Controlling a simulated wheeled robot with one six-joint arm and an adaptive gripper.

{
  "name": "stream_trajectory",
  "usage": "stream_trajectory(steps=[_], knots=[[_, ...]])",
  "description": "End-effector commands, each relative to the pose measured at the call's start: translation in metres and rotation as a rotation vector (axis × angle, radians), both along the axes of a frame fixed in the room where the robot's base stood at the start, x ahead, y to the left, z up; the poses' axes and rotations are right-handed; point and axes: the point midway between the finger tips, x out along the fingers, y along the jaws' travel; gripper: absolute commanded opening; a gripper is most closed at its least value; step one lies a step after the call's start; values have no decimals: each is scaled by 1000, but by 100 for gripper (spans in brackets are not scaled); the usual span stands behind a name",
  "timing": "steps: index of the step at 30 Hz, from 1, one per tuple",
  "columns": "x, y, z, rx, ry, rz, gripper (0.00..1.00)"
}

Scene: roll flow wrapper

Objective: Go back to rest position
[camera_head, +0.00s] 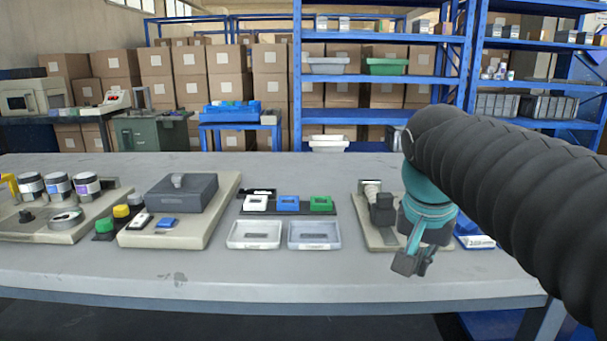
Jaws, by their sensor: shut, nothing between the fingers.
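My gripper (414,263) hangs at the end of my dark ribbed arm, which comes in from the right. It is shut and empty, in front of a beige base plate (372,236) on the right part of the grey table (200,285). The plate carries a dark device with a pale roll (371,190) on top. The teal wrist hides the plate's right side and part of whatever stands behind it.
A blue box (474,240) lies right of my wrist. The front table strip is clear.

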Motion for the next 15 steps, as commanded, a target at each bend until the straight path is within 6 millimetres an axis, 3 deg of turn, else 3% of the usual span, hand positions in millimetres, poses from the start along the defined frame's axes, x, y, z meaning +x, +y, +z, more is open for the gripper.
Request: stream_trajectory(steps=[3,9,15], knots=[[-36,6,-30,-9,-31,156,0],[-84,17,-85,-41,-93,393,0],[-111,23,-123,-74,-137,532,0]])
